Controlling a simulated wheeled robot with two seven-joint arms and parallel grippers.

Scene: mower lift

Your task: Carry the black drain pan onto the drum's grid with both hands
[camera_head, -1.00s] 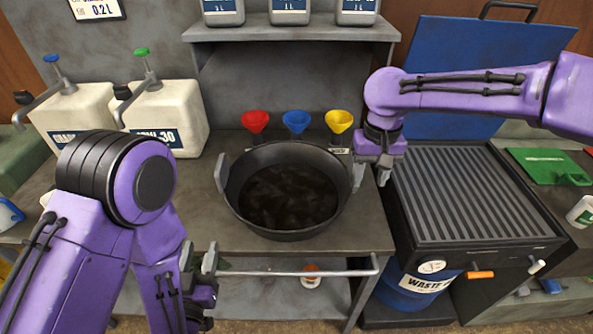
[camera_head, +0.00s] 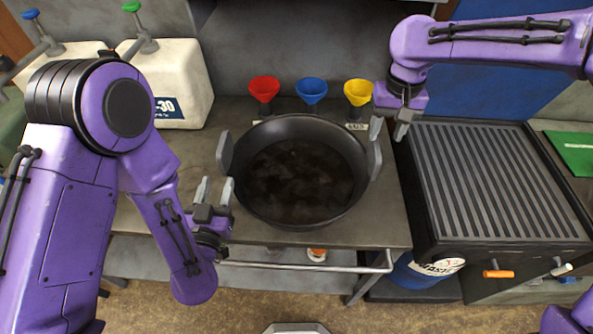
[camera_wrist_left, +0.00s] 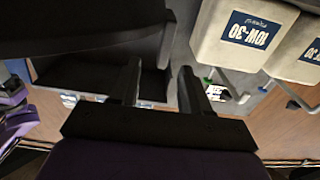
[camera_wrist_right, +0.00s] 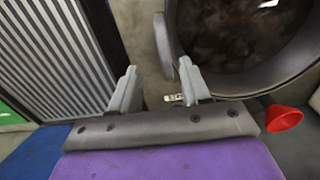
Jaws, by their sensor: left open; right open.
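The black drain pan (camera_head: 297,215) sits on the grey bench, with dark liquid inside and a flat grey handle on its left (camera_head: 225,152) and right (camera_head: 375,160). My left gripper (camera_head: 215,188) is open and empty beside the pan's left side, just in front of the left handle. My right gripper (camera_head: 390,127) is open at the pan's right handle; in the right wrist view its fingers (camera_wrist_right: 162,88) are close to that handle (camera_wrist_right: 163,47). I cannot tell whether they touch it. The drum's grid (camera_head: 485,180) is a ribbed grey top to the right of the bench.
Red (camera_head: 264,90), blue (camera_head: 311,92) and yellow (camera_head: 357,95) funnels stand behind the pan. White jugs (camera_head: 175,85) stand at the back left. A rail (camera_head: 300,267) runs along the bench front. The blue drum (camera_head: 425,270) is under the grid, whose top looks clear.

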